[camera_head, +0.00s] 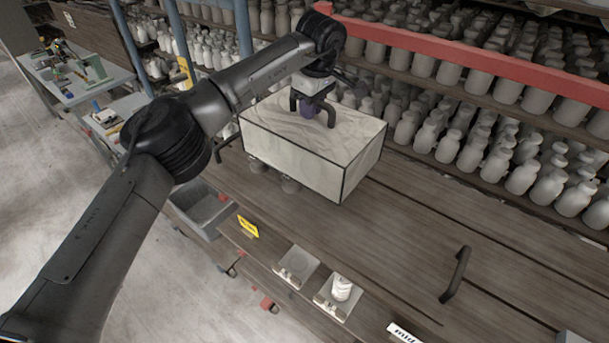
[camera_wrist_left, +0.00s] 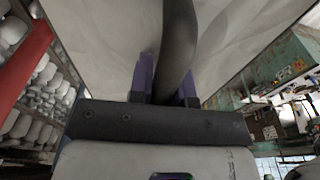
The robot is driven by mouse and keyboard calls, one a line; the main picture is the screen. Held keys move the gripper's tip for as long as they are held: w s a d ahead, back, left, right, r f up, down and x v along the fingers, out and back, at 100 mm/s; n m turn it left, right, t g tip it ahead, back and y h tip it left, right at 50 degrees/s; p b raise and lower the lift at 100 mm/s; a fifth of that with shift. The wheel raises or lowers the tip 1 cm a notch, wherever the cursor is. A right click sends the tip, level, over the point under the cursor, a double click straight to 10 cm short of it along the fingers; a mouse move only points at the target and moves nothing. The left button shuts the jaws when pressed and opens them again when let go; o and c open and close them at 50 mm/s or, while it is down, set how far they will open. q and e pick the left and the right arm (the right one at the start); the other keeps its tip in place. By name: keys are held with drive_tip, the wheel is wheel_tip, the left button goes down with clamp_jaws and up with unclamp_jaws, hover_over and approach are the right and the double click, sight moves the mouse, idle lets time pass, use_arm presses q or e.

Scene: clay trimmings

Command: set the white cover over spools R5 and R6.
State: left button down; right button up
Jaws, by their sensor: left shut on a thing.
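The white cover (camera_head: 300,142) is a pale box with dark edges and a dark handle (camera_head: 294,101) on top. It is at the back left of the wooden bench. My left gripper (camera_head: 308,108) is shut on the handle from above. In the left wrist view the purple fingers (camera_wrist_left: 165,82) stand on either side of the curved handle (camera_wrist_left: 179,45), with the cover's pale top (camera_wrist_left: 105,45) beyond. Two grey round pieces (camera_head: 290,186) show below the cover's near left edge, mostly hidden by it; I cannot read any spool labels. My right gripper is not in view.
Shelves of pale bottles (camera_head: 480,155) and a red rail (camera_head: 480,62) stand close behind the cover. A second dark handle (camera_head: 457,273) rises from the bench at right. Two small plates (camera_head: 297,263) lie at the front, one with a white piece (camera_head: 341,288). The bench's middle is clear.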

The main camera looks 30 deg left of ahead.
use_arm(q)
drive_tip(key=s+a+f+p, duration=0.2)
drive_tip(key=a+f+p, duration=0.2)
drive_tip(key=a+f, duration=0.6)
drive_tip(key=shift+s+a+f+p, duration=0.2)
drive_tip(key=shift+s+a+p, duration=0.05)
drive_tip(key=shift+s+p, duration=0.15)
drive_tip(key=shift+f, duration=0.2)
drive_tip(key=c, duration=1.1)
unclamp_jaws()
drive_tip(key=shift+o, duration=0.2)
drive_tip(key=shift+r, duration=0.1)
